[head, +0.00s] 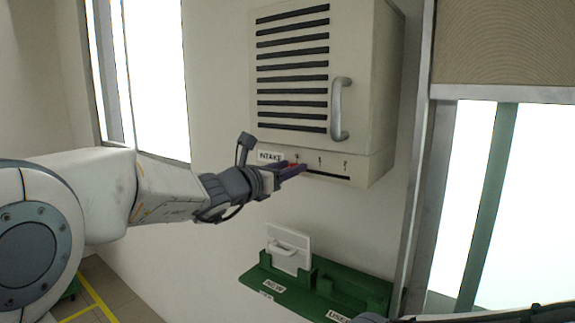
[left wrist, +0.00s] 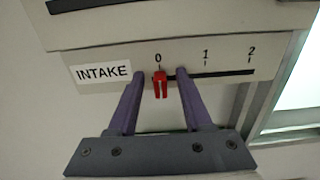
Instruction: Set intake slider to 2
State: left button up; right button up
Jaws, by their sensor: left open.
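The intake slider has a red knob (left wrist: 160,85) that sits at the 0 mark at the left end of its dark slot (left wrist: 225,74). Marks 0, 1 and 2 run left to right above the slot, with an INTAKE label (left wrist: 103,74) to the left. My left gripper (left wrist: 159,76) is open, with one purple finger on each side of the red knob; I cannot tell whether either finger touches it. In the head view the left gripper (head: 294,170) partly hides the red knob (head: 293,165). The right gripper is not in view.
The slider is on the lower front of a wall cabinet (head: 368,90) with black vents and a grey handle (head: 341,110). Below is a green shelf (head: 310,290) holding a white panel (head: 288,248). The slot right of the knob is clear.

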pick_arm(q)
grip_shut()
dwell(1.4)
